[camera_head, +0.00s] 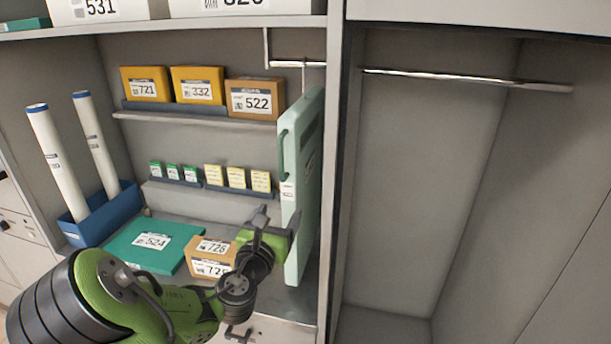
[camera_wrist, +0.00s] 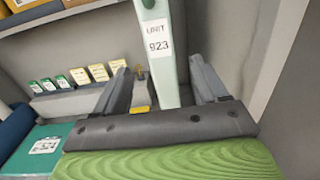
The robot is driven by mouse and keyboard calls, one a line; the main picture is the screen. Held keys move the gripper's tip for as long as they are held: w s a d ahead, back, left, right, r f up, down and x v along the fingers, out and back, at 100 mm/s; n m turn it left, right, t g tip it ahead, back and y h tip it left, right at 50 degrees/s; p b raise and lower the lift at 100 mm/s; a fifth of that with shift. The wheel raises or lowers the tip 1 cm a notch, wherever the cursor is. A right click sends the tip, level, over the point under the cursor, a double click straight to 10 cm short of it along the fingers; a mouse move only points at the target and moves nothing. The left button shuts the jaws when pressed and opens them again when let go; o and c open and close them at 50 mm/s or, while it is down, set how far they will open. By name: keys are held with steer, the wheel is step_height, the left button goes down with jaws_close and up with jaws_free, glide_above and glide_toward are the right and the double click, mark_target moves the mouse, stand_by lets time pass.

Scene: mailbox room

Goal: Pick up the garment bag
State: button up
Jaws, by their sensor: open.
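The garment bag (camera_head: 304,190) is a flat, pale green bag with a darker green handle on its edge. It hangs upright from a short rail (camera_head: 300,64) at the right side of the left compartment. In the wrist view the bag (camera_wrist: 178,30) shows edge-on, with a "UNIT 923" label. My gripper (camera_head: 276,220) is at the lower front edge of the bag. In the wrist view its open fingers stand on either side of the bag's edge, with a visible gap at the right finger.
A divider wall (camera_head: 335,180) stands close to the bag's right. On the left are a teal box (camera_head: 150,245), a brown box (camera_head: 212,247), a blue bin (camera_head: 100,215) with two white tubes, and shelves of small boxes. The right compartment, with its rail (camera_head: 465,78), is empty.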

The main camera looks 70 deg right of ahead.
mark_target(294, 189)
steer(key=d+p, duration=0.2)
steer(key=d, duration=0.2)
steer(key=w+d+p, duration=0.1)
steer(key=d+p, duration=0.2)
steer(key=d, duration=0.1)
steer(key=d+p, duration=0.2)
steer(key=d, duration=0.2)
steer(key=shift+w+d+f, duration=0.15)
steer(key=shift+w+f, duration=0.15)
steer(key=shift+w, duration=0.1)
steer(key=shift+c, duration=0.6)
jaws_close()
steer(key=shift+r, duration=0.1)
